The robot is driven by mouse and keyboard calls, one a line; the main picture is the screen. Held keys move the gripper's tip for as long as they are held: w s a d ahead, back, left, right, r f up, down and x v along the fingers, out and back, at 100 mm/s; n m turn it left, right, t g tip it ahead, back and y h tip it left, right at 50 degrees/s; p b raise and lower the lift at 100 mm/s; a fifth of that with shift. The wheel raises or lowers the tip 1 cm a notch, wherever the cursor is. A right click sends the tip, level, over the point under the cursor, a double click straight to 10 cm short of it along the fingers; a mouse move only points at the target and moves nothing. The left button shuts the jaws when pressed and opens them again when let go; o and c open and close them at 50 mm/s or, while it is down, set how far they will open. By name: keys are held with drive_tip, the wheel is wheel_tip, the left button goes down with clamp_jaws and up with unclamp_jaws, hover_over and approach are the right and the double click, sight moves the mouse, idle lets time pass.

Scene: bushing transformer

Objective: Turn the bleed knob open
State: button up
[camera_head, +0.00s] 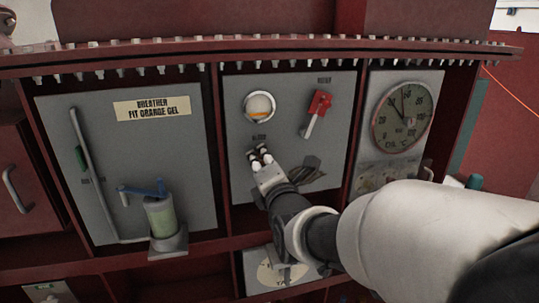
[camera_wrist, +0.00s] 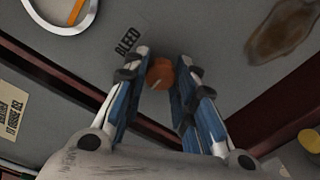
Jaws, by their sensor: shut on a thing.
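The bleed knob (camera_wrist: 160,75) is a small round orange-brown knob on a grey panel, under a label reading BLEED (camera_wrist: 127,40). A pale slot or line shows on its face. In the wrist view my gripper (camera_wrist: 160,82) has its two blue-padded fingers on either side of the knob, shut on it. In the head view my gripper (camera_head: 260,155) reaches the middle panel (camera_head: 240,185) just below the round sight glass (camera_head: 260,107). The knob is hidden behind the fingers there.
A dial gauge (camera_head: 402,117) is on the right panel. The left panel has a breather label (camera_head: 152,108), a pipe and a green-filled cylinder (camera_head: 161,220). Dark red frame ribs (camera_head: 220,160) stand between panels.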

drive_tip(key=shift+r, duration=0.1)
drive_tip(key=o, duration=1.1)
drive_tip(key=shift+c, duration=0.2)
drive_tip(key=v, duration=1.1)
drive_tip(key=shift+s, duration=0.4)
drive_tip(key=shift+d, duration=0.1)
